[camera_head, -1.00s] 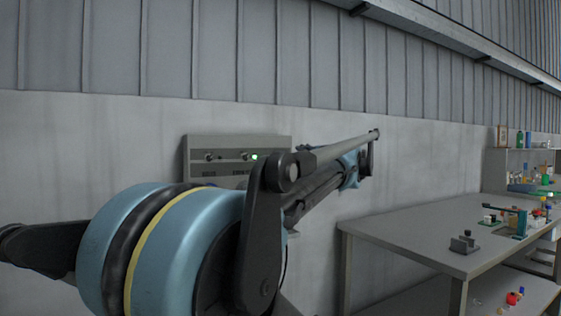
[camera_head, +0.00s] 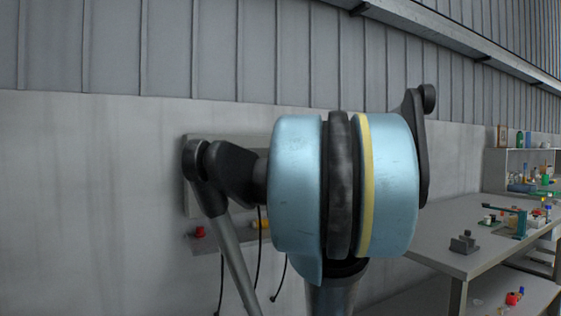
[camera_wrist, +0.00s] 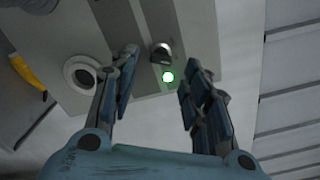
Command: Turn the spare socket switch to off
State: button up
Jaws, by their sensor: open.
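A grey wall panel fills the upper left of the wrist view (camera_wrist: 125,20). On it are a dark rotary switch knob (camera_wrist: 161,54), a lit green lamp (camera_wrist: 168,77) just below the knob, and a round white-rimmed socket (camera_wrist: 80,73) to the left. No readable label shows which switch serves the spare socket. My gripper (camera_wrist: 162,64) is open and empty, its fingers on either side of the knob and lamp; contact cannot be told. In the head view most of the panel (camera_head: 187,199) is hidden behind my arm, and my gripper is out of sight.
A yellow item (camera_wrist: 28,72) also shows at left in the wrist view. A grey workbench (camera_head: 431,258) with small equipment stands at the right.

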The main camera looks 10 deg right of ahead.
jog(key=shift+x, duration=2.4)
jog(key=shift+c, duration=0.3)
grip_shut()
